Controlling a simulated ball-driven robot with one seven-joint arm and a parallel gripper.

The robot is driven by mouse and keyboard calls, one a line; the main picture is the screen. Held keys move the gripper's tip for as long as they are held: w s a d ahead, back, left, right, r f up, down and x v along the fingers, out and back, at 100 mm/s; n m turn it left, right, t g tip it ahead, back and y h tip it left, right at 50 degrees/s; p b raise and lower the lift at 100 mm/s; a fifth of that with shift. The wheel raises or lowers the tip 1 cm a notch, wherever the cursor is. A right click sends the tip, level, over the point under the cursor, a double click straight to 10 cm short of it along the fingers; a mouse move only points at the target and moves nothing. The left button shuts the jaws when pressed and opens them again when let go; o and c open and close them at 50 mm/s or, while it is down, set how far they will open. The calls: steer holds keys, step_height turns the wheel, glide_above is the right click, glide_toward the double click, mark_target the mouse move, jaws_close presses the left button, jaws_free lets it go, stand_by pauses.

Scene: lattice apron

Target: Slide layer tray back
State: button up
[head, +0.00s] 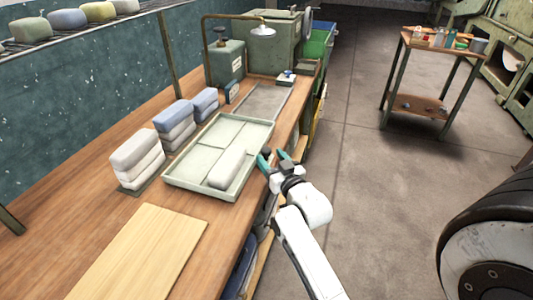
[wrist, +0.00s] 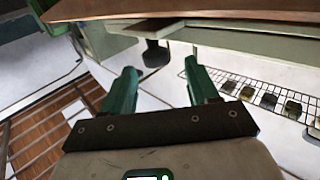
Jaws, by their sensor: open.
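The pale green layer tray (head: 187,171) lies on the wooden bench, divided into compartments. One pale rounded block (head: 228,168) lies in its near right part. My gripper (head: 273,157) is just off the tray's right side, at the bench edge, with its teal fingers apart and nothing between them. In the wrist view the open fingers (wrist: 160,72) point toward a dark knob (wrist: 155,53) under a pale edge. The knob appears beyond the fingertips, between them. I cannot tell for sure whether it belongs to the tray.
Stacks of pale and blue blocks (head: 136,157) stand left of the tray. A light wooden board (head: 140,250) lies in front. A grey flat plate (head: 264,101) lies behind the tray, with a lamp (head: 262,32) and green boxes beyond. The floor right of the bench is clear up to a small table (head: 428,60).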

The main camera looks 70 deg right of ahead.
steer(key=v, duration=0.6)
steer(key=shift+s+a, duration=0.15)
stand_by(0.4)
